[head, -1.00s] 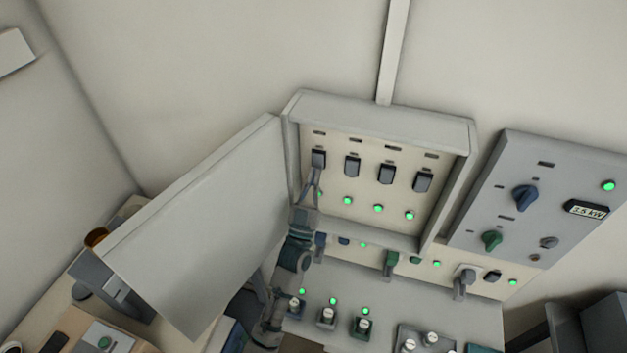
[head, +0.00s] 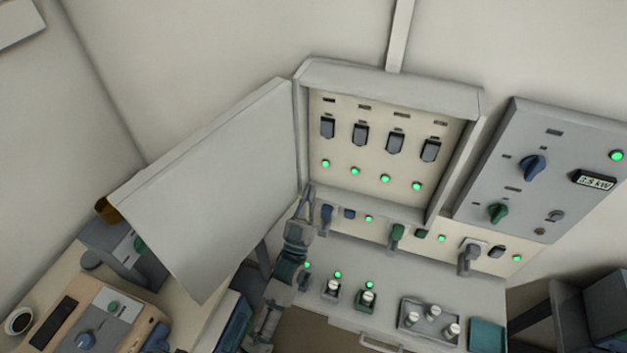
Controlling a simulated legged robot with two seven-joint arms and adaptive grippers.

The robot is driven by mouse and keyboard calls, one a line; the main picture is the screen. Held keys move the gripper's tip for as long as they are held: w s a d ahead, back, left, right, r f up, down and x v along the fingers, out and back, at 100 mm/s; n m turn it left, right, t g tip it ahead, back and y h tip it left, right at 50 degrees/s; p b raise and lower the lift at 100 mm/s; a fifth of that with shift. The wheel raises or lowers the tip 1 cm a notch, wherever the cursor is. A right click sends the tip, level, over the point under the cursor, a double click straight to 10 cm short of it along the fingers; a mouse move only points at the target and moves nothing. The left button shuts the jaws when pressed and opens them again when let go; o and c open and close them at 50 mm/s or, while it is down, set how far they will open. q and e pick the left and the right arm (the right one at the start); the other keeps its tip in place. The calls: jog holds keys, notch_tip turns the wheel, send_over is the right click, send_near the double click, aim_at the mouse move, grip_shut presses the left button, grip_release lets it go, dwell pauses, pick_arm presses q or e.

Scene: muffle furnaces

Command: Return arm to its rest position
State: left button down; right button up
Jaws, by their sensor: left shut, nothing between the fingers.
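My left gripper (head: 308,198) is shut and empty. It is just below the lower left corner of the open wall cabinet (head: 390,77), apart from its switches. The cabinet holds a row of black switches (head: 361,134) with several lit green lamps (head: 355,171) under them. The cabinet door (head: 215,180) stands open to the left of my arm. My right gripper is not in the head view.
A grey panel (head: 540,200) with blue and green knobs and a small display hangs at the right. Below the cabinet are plugs, green lamps and a grey tray (head: 418,333). A beige device (head: 60,325) stands at the lower left.

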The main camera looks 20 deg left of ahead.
pick_arm(q)
jog(key=shift+s+d+f, duration=0.1)
jog(key=shift+d+f, duration=0.1)
jog(key=shift+f, duration=0.15)
dwell(0.3)
